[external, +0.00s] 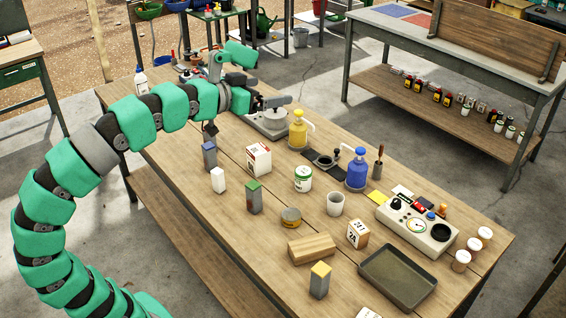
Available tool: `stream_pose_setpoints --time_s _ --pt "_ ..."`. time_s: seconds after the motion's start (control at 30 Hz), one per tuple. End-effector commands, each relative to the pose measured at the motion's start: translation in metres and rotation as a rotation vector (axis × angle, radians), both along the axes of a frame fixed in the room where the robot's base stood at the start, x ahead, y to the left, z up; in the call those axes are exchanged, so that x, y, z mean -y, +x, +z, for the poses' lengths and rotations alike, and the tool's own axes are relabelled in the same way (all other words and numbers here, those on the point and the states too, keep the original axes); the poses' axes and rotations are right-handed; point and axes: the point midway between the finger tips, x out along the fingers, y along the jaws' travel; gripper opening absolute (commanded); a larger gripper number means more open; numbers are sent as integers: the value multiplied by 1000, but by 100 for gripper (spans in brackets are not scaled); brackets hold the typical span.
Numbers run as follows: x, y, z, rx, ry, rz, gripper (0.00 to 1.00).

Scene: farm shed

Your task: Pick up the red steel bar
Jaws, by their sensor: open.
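I cannot make out a red steel bar for sure; it may be hidden behind my arm or gripper. Similar upright steel bars stand on the wooden workbench (225,235): one with a blue top (209,155), one with a green top (254,197) and one with a yellow top (319,281). My gripper (272,103) is open at the far left part of the bench, over or close to a grey scale-like device (268,124). I see nothing between its fingers, though the view there is small and cluttered.
A white block (218,180), white-and-red box (258,159), green-labelled can (303,179), yellow bottle (298,130) and blue bottle (356,170) stand mid-bench. A wood block (311,249), dark tray (398,277) and meter box (416,229) fill the near right. The front left edge is clear.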

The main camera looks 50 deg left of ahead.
Motion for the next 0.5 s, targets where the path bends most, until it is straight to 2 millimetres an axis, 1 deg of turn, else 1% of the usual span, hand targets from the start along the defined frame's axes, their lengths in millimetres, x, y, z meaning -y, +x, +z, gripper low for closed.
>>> stream_pose_setpoints --time_s 0.03,0.17,0.2,0.3,0.5 --pt "6 -4 5 0 21 -8 100" --pt "10 -7 8 -2 41 -15 100" --pt "10 -7 8 -2 41 -14 89" --pt "9 -7 7 -2 39 -13 63" --pt "9 -7 7 -2 38 -13 63"
